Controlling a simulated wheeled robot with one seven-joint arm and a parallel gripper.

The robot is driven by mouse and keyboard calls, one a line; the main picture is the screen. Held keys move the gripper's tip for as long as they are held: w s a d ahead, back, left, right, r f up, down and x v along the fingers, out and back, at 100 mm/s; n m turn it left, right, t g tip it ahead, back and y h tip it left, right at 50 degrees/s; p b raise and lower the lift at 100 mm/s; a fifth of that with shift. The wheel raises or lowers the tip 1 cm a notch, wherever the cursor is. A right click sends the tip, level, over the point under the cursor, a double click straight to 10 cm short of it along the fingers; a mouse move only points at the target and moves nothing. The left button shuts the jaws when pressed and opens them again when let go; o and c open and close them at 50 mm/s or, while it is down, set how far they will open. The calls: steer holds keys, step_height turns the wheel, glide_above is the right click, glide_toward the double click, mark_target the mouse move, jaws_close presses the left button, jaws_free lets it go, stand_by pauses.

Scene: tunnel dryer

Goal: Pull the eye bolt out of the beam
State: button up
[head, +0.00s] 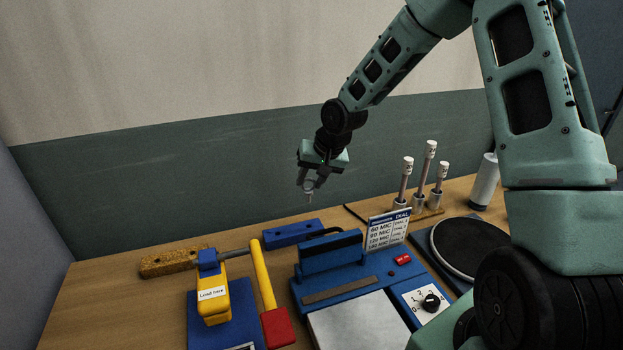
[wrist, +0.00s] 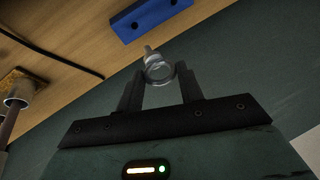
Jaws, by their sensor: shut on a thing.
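The eye bolt (head: 308,187) is a small grey metal ring with a short shank pointing down. My gripper (head: 308,180) is shut on its ring and holds it in the air above the back of the table. In the wrist view the eye bolt (wrist: 158,68) sits between the two dark fingertips, its shank free at the far end. The blue beam (head: 293,233) lies on the table below the gripper, apart from the bolt. It also shows in the wrist view (wrist: 150,15), with dark holes in its face.
A blue sealing machine (head: 330,250) with a dial card stands in front of the beam. A yellow device (head: 212,300) and a red-headed, yellow-handled tool (head: 265,290) are at left, near a brown block (head: 172,262). Upright rods (head: 429,170) stand at right.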

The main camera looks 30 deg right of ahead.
mark_target(311, 192)
stand_by(0.5)
step_height(311, 192, up, 3)
steer(key=p, duration=0.3)
steer(key=shift+r, duration=0.1)
stand_by(0.5)
